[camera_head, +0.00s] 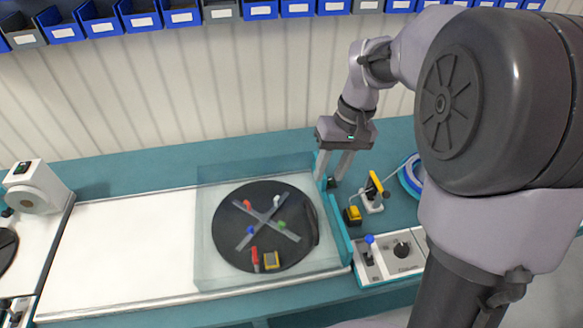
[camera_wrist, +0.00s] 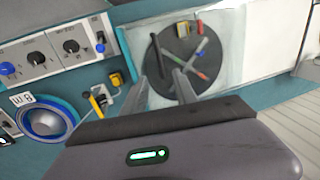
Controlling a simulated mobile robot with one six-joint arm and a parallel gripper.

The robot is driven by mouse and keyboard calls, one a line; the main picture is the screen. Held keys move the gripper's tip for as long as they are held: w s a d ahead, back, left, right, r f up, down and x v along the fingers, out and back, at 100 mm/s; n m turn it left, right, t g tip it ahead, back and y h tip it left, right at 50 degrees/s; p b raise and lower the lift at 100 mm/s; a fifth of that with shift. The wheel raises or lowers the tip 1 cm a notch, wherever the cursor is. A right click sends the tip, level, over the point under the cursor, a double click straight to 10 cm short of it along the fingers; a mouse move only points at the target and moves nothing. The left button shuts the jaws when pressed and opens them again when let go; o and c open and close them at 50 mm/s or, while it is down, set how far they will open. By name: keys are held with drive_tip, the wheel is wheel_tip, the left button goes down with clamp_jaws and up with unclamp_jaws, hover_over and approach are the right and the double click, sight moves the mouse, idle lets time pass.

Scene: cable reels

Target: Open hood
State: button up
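The hood (camera_head: 215,180) is a clear, see-through box with a pale teal tint, lowered over a black round reel (camera_head: 225,215) with a grey cross and small coloured clips. The reel also shows in the wrist view (camera_wrist: 205,70). My gripper (camera_head: 331,180) points down at the hood's back right corner, near the teal side bar (camera_head: 335,225). Its two fingers (camera_wrist: 167,76) stand apart. A small dark part (camera_head: 333,184) sits by the fingertips; I cannot tell whether it lies between them or whether they touch the hood.
A grey control panel (camera_head: 385,262) with a blue-topped lever and black knob stands right of the hood. A yellow-handled device (camera_head: 374,190) and a blue ring (camera_head: 410,175) lie behind it. The white surface (camera_head: 125,245) left of the hood is clear. Blue bins line the wall.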

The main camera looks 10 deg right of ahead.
sight(313, 218)
drive_tip(key=a+f+b, duration=0.1)
drive_tip(key=f, duration=0.4)
drive_tip(key=f+b, duration=0.2)
drive_tip(key=f, duration=0.3)
drive_tip(key=a+f+b, duration=0.1)
drive_tip(key=f+b, duration=0.1)
drive_tip(key=f, duration=0.3)
drive_tip(key=shift+s+a+f, duration=0.25)
drive_tip(key=shift+a, duration=0.1)
clamp_jaws()
idle(0.3)
